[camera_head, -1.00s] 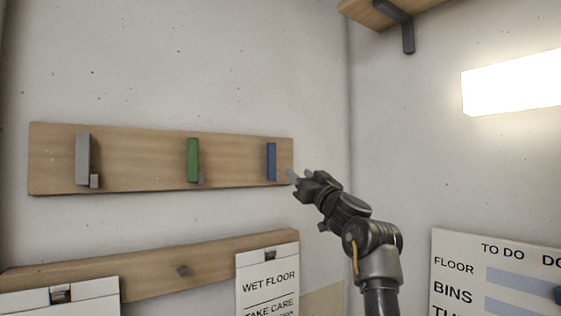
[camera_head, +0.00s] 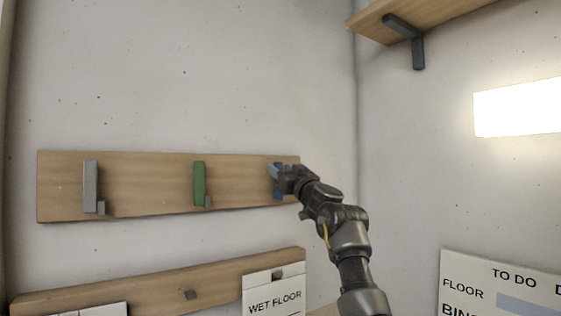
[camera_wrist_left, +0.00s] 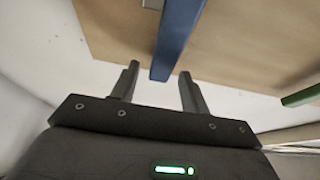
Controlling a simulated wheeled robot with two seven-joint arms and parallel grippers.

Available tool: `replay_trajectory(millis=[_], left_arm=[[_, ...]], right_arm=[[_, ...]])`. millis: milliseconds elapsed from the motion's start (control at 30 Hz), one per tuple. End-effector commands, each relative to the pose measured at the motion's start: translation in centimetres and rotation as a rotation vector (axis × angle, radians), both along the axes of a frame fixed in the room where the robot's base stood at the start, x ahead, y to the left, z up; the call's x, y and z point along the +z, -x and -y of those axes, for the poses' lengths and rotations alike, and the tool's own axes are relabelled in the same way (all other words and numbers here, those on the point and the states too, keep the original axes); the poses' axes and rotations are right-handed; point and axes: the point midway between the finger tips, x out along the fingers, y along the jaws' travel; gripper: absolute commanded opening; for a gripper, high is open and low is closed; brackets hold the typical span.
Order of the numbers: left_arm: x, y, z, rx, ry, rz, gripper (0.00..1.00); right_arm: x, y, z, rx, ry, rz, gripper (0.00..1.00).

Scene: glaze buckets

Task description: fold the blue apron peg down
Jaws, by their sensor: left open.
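The blue peg (camera_head: 277,184) is upright against the right end of the wooden peg board (camera_head: 145,163). My left gripper (camera_head: 275,172) is in front of it and hides part of it. In the left wrist view the blue peg (camera_wrist_left: 178,40) reaches down from the top, and its end lies between the fingers of my left gripper (camera_wrist_left: 159,82), slightly past their tips. The gripper is open, with a gap showing on both sides of the peg. My right gripper is in neither view.
A green peg (camera_head: 199,183) and a grey peg (camera_head: 90,187) stand upright on the same board. The green one also shows in the left wrist view (camera_wrist_left: 302,95). A lower rail (camera_head: 160,276) holds a wet floor sign (camera_head: 273,297). A shelf bracket (camera_head: 417,50) is at the upper right.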

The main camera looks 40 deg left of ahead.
Motion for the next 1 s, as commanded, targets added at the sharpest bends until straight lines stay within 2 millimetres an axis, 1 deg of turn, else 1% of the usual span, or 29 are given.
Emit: replay_trajectory(millis=[33,133,433,467,700,800,1000], left_arm=[[0.43,-0.13,-0.47,0.0,0.001,0.0,0.45],[0.48,-0.26,-0.94,0.0,0.001,0.0,0.45],[0.43,-0.3,-1.12,0.0,0.0,0.001,0.45],[0.43,-0.3,-1.12,0.0,0.0,0.001,0.43],[0.43,-0.3,-1.11,0.0,0.0,0.001,0.11],[0.43,-0.3,-1.1,0.0,0.0,0.001,0.0],[0.4,-0.31,-1.09,0.0,-0.001,0.0,0.0]], right_arm=[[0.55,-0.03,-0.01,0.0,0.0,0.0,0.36],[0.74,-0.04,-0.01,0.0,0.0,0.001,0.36],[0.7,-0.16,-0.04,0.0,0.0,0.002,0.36],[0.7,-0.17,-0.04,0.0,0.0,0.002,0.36],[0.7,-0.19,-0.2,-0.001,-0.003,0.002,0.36],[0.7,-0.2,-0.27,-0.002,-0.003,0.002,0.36],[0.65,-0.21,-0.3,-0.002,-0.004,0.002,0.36]])
